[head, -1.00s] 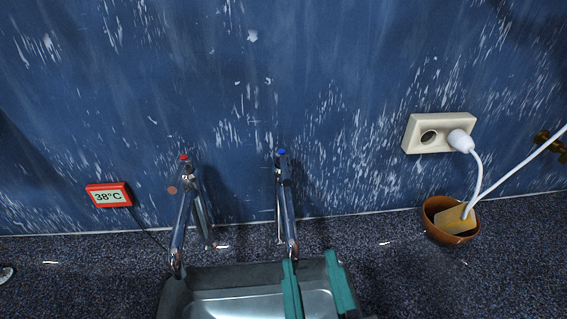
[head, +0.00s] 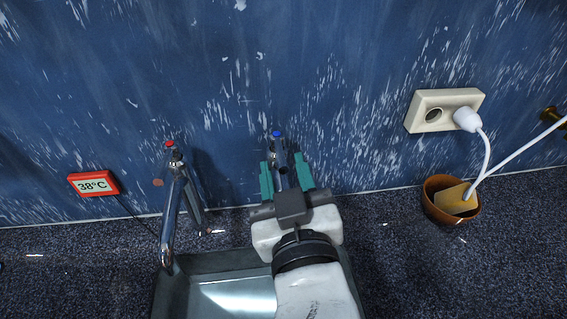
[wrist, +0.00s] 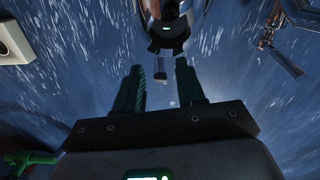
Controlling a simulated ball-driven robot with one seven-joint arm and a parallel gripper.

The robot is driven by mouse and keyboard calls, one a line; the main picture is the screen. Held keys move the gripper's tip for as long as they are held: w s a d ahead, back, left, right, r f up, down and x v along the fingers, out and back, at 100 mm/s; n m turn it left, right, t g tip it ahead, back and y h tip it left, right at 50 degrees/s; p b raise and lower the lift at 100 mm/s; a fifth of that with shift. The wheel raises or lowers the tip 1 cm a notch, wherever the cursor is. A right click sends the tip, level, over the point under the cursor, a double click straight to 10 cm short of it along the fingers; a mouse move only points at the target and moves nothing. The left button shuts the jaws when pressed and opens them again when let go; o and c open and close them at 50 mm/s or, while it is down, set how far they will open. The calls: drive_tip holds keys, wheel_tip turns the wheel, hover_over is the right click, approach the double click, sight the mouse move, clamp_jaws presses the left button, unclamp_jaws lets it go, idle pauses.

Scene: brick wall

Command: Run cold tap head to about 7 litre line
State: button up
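The cold tap (head: 279,153) with a blue top stands at the wall. My gripper (head: 283,163) is in front of it, its teal fingers open and apart, one on each side of the tap's lower part in the head view. In the wrist view the tap (wrist: 168,32) shows just beyond the fingertips, between and above them, and I see no contact. The basin (head: 225,262) lies below, partly hidden by my arm. The spout of the cold tap is hidden. No litre line is readable.
The hot tap (head: 172,215) with a red top stands to the left. A red-framed display (head: 93,185) reads 38°C. At right are a wall socket (head: 430,112) with a white plug and cable, and a brown bowl (head: 433,207) holding a yellowish block.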

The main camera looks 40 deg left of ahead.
drive_tip(key=shift+w+a, duration=0.35)
drive_tip(key=shift+a, duration=0.1)
clamp_jaws()
idle(0.5)
